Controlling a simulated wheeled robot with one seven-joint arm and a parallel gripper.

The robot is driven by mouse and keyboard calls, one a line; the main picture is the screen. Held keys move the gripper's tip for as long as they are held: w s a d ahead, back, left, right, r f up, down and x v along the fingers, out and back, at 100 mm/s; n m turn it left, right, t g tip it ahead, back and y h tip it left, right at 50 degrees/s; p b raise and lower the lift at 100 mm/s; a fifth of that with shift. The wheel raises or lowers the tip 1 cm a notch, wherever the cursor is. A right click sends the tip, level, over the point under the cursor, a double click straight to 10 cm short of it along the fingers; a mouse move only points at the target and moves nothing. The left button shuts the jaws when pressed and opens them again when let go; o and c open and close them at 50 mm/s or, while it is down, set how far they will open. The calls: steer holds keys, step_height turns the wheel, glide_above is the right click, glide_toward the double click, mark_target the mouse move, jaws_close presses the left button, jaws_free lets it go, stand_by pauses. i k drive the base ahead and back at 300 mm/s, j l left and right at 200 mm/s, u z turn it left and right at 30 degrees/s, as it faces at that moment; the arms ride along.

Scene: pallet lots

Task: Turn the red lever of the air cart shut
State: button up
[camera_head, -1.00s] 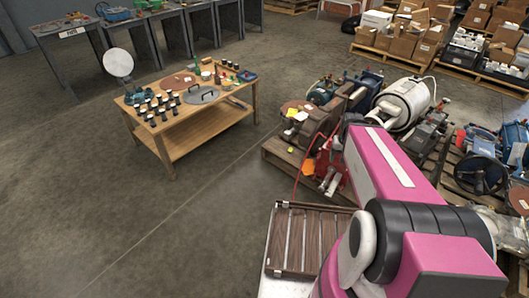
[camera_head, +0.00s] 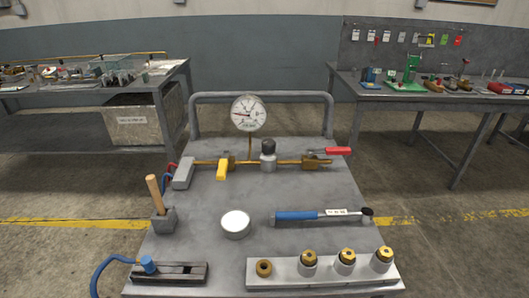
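The air cart (camera_head: 300,205) fills the lower middle of the head view, a grey flat top with a tube rail behind it. A brass pipe (camera_head: 245,162) runs left to right across its back part. The red lever (camera_head: 338,151) is at the pipe's right end. It points right, roughly in line with the pipe. A yellow lever (camera_head: 222,170) on the left part of the pipe points toward me, across the pipe. A round white gauge (camera_head: 248,112) stands above the pipe, and a black knob (camera_head: 268,147) sits between gauge and red lever. My gripper is not in view.
On the cart top are a blue-handled wrench (camera_head: 297,215), a white round pot (camera_head: 236,223), a wooden handle in a grey block (camera_head: 155,195) and a rack (camera_head: 320,278) with brass fittings. Workbenches stand behind on the left (camera_head: 120,93) and right (camera_head: 430,98). Open floor lies between cart and benches.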

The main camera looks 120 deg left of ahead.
mark_target(328, 150)
steer(key=u, duration=3.85)
steer(key=i+l+u, duration=0.2)
steer(key=k+l, duration=0.1)
